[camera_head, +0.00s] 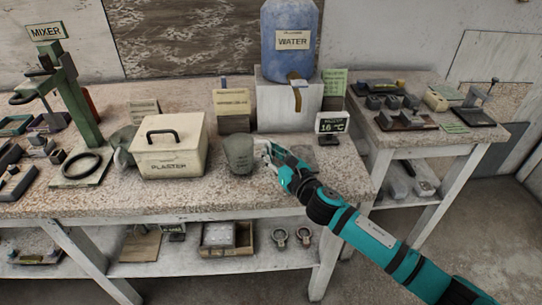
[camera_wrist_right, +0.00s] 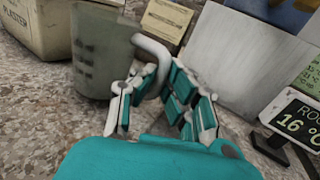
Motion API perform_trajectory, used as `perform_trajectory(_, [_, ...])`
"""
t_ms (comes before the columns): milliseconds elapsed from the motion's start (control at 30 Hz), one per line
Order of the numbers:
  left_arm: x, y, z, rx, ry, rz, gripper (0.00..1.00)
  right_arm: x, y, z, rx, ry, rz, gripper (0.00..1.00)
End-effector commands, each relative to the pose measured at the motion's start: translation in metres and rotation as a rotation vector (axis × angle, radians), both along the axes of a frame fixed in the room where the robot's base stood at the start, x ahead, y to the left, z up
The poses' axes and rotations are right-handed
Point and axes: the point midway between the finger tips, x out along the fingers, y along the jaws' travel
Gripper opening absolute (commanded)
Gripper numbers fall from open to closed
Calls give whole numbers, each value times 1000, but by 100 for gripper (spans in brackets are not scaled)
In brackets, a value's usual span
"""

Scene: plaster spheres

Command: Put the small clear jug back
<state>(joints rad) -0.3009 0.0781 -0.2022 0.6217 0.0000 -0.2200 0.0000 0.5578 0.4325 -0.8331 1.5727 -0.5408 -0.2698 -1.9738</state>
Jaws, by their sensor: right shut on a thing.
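The small jug (camera_head: 239,154) looks grey and smoky and stands on the speckled worktop just right of the plaster box. In the right wrist view the jug (camera_wrist_right: 97,50) shows faint marks on its side and a pale curved handle (camera_wrist_right: 153,57). My right gripper (camera_head: 266,154) reaches in from the right and is shut on the handle; its fingers (camera_wrist_right: 155,98) sit around the handle's lower part. The jug looks upright, at or very near the worktop; I cannot tell whether it touches. My left gripper is in neither view.
The cream plaster box (camera_head: 168,147) with a black handle is close on the left. The blue water container (camera_head: 290,38) stands on a white block (camera_head: 289,103) behind. A temperature display (camera_head: 332,123) is behind right. The worktop's front strip (camera_head: 180,196) is clear.

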Motion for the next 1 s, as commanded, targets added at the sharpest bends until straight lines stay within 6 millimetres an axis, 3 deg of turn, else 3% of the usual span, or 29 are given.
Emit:
perform_trajectory(67, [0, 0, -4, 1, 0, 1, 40, 0, 0, -11, 3, 1, -1, 0])
perform_trajectory(433, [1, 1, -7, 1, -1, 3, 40, 0, 0, -15, 0, -1, 0, 0])
perform_trajectory(467, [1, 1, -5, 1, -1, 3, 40, 0, 0, -13, -1, 0, 0, 11])
perform_trajectory(600, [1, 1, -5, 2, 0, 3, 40, 0, 0, -13, -1, -1, -1, 29])
perform_trajectory(1000, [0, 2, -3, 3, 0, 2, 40, -7, -4, -12, -2, 1, -1, 30])
